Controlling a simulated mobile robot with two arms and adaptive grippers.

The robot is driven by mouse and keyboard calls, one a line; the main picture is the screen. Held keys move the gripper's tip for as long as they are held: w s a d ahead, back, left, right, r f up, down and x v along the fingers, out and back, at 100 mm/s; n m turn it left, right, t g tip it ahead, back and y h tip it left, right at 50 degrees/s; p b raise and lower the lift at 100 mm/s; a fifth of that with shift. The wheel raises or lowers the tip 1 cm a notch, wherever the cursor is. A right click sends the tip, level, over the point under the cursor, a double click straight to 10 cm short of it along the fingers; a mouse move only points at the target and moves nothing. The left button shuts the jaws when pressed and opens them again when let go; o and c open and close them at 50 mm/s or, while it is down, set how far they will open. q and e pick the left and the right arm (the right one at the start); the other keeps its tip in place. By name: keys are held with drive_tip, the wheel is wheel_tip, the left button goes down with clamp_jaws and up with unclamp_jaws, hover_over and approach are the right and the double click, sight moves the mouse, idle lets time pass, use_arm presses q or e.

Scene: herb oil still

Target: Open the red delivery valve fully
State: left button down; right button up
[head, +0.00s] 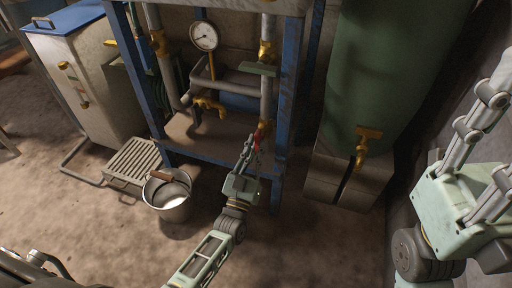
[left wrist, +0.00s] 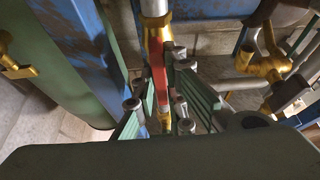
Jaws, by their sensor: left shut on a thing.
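The red delivery valve lever (head: 259,133) sits low on a vertical pipe at the right front of the blue frame. In the left wrist view the red lever (left wrist: 158,78) lies roughly in line with the pipe, below a brass valve body (left wrist: 156,36). My left gripper (head: 254,152) is at the lever, and its fingers (left wrist: 163,108) are shut on it from both sides. The fingers hide part of the lever in the head view. My right gripper (head: 484,125) is at the right edge, away from the valve, its fingertips partly cut off.
A metal bucket (head: 168,198) stands on the floor left of my left arm, beside a slatted grate (head: 139,160). A green tank (head: 385,75) with a brass tap (head: 366,142) stands on blocks at right. A blue post (head: 290,85) is close beside the valve.

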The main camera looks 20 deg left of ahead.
idle(0.3)
use_arm(q)
drive_tip(key=c, duration=1.8)
unclamp_jaws()
drive_tip(key=shift+f, duration=0.1)
drive_tip(key=v, duration=1.2)
